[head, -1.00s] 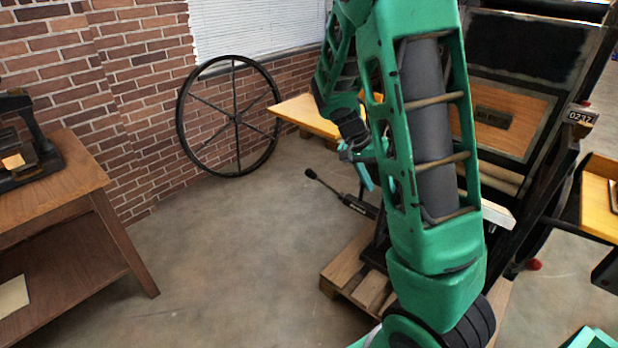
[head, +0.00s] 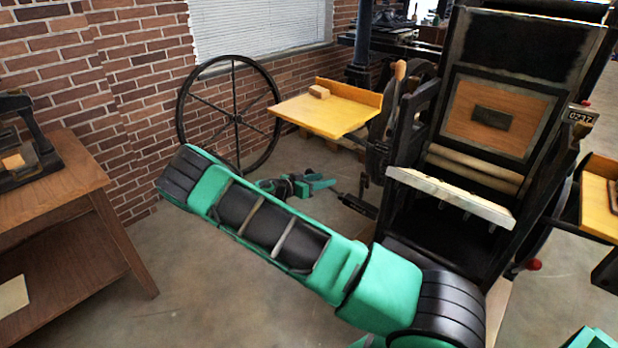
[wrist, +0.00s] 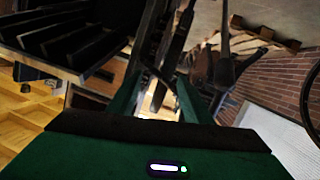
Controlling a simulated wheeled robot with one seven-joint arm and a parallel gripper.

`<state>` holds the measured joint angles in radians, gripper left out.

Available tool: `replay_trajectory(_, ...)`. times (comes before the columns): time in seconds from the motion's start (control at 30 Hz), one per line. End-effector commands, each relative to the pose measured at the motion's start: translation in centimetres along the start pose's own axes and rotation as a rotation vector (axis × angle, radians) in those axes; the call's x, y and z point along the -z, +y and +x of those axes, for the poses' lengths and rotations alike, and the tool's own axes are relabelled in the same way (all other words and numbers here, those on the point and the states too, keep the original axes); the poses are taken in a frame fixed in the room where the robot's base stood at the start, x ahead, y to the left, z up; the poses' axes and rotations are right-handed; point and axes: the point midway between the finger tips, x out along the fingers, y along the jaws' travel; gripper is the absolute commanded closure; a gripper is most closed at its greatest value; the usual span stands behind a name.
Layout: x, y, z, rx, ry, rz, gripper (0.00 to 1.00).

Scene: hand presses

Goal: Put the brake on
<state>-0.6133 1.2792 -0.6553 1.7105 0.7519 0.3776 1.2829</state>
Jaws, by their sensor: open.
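The black press (head: 415,195) stands at the right. A low black lever (head: 358,206) with small white lettering, too small to read, juts from its lower left side; I take it for the brake. My gripper (head: 325,183) is open, low, at the lever's upper left in the head view. In the wrist view my gripper's green fingers (wrist: 155,95) stand apart, with dark bars of the press (wrist: 172,45) beyond them. I cannot tell whether the gripper touches the lever.
A yellow feed board (head: 325,112) with a small block juts out above my gripper. A spoked black wheel (head: 235,118) leans on the brick wall. A wooden table (head: 75,190) stands at the left. The floor between is clear.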

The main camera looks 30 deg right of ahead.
Motion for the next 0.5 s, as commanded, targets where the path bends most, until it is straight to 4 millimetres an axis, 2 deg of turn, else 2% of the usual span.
replay_trajectory(0.03,-1.0,-1.6,-0.7,0.038,0.051,0.003,0.54)
replay_trajectory(0.1,-1.9,-3.4,-1.5,0.088,0.111,0.021,0.54)
replay_trajectory(0.23,-3.5,-6.1,-3.1,0.175,0.199,0.046,0.54)
replay_trajectory(0.4,-4.8,-8.2,-4.5,0.25,0.261,0.069,0.54)
replay_trajectory(0.5,-5.1,-8.7,-4.8,0.267,0.275,0.073,0.54)
